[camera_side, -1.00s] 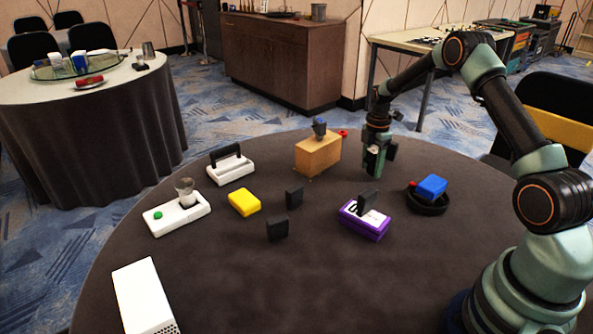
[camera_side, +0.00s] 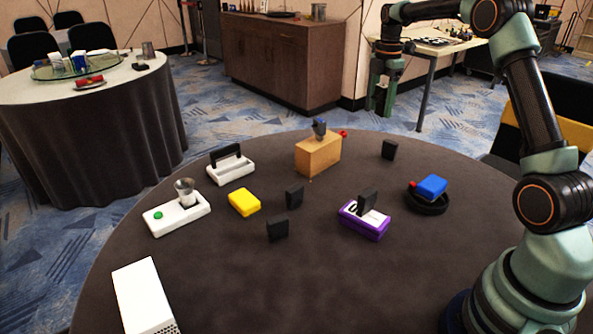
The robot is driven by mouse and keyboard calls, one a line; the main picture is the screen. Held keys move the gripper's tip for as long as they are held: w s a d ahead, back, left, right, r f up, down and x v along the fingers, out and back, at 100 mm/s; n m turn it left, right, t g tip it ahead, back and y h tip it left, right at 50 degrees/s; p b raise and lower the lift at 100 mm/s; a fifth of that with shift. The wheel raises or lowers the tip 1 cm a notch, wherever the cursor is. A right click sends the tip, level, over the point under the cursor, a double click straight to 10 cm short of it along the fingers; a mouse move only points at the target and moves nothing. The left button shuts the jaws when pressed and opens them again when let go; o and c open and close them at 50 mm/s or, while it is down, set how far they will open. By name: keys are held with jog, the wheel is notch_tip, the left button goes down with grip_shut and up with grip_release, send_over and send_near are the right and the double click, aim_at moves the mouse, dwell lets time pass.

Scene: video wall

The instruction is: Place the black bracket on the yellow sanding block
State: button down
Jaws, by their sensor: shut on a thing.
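The yellow sanding block (camera_side: 244,202) lies flat on the round dark table, left of the middle, with nothing on it. My gripper (camera_side: 381,103) is raised behind the table's far edge in the picture, well away from the yellow block. It is shut on a small dark thing, mostly hidden between the fingers; I cannot tell whether it is the bracket. Similar black pieces stand on the table: one (camera_side: 389,150) below my gripper, one (camera_side: 294,197) right of the yellow block, and one (camera_side: 277,230) nearer the camera. Another black piece (camera_side: 367,201) stands on a purple box.
The purple box (camera_side: 364,224) is right of centre. A wooden block (camera_side: 318,154) with a small blue-grey thing on top stands behind. A black dish (camera_side: 428,204) holds a blue block. White caddy (camera_side: 231,170), white holder (camera_side: 163,225) with a cup, and white box (camera_side: 144,296) line the left.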

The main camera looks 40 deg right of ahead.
jog(key=w+a+r, duration=0.2)
jog(key=w+a, duration=0.4)
jog(key=a, duration=0.3)
jog(key=r+n, duration=0.2)
send_over(250, 204)
notch_tip(250, 204, down, 20)
jog(key=shift+d+r, duration=0.1)
jog(key=shift+r, duration=0.05)
jog(key=shift+c, duration=1)
grip_release()
jog(key=shift+f, duration=0.2)
